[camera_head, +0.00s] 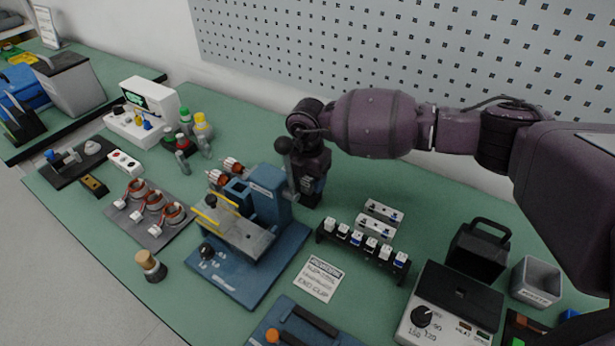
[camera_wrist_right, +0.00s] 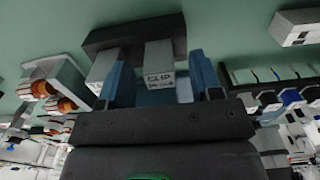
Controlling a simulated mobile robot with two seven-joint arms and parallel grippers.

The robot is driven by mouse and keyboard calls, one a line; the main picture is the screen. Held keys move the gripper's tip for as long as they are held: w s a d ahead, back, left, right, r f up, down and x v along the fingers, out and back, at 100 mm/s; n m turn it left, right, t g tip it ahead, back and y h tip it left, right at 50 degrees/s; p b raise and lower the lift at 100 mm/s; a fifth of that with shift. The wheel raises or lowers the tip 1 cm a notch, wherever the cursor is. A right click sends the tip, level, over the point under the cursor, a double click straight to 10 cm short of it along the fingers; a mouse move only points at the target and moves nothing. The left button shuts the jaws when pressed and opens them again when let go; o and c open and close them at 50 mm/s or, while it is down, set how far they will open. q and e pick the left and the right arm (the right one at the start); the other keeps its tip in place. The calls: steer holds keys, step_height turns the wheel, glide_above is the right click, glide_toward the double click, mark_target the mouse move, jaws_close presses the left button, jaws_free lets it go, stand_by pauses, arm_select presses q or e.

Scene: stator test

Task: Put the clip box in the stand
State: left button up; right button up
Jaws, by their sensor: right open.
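In the right wrist view, a small grey box lettered CLIP (camera_wrist_right: 160,77) lies between the fingers of my right gripper (camera_wrist_right: 162,88). The two blue fingers are apart, with a gap visible at the right of the box; contact on the left is unclear. A dark bar with grey blocks (camera_wrist_right: 130,34), possibly the stand, lies just beyond the box; whether the box sits in it is unclear. In the head view my right gripper (camera_head: 309,194) points down behind the blue machine. I cannot make out the clip box there. My left gripper is not in view.
The blue machine (camera_head: 262,210) with its lever stands close to the left of the right gripper. A black rack of white clips (camera_head: 363,245) stands at the front right. A printed card (camera_head: 318,278) lies before it. Black and grey bins (camera_head: 536,281) stand at the right.

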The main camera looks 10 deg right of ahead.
step_height(320, 180, up, 11)
steer(key=p, duration=0.1)
stand_by(0.5)
steer(key=shift+f, duration=0.1)
stand_by(0.6)
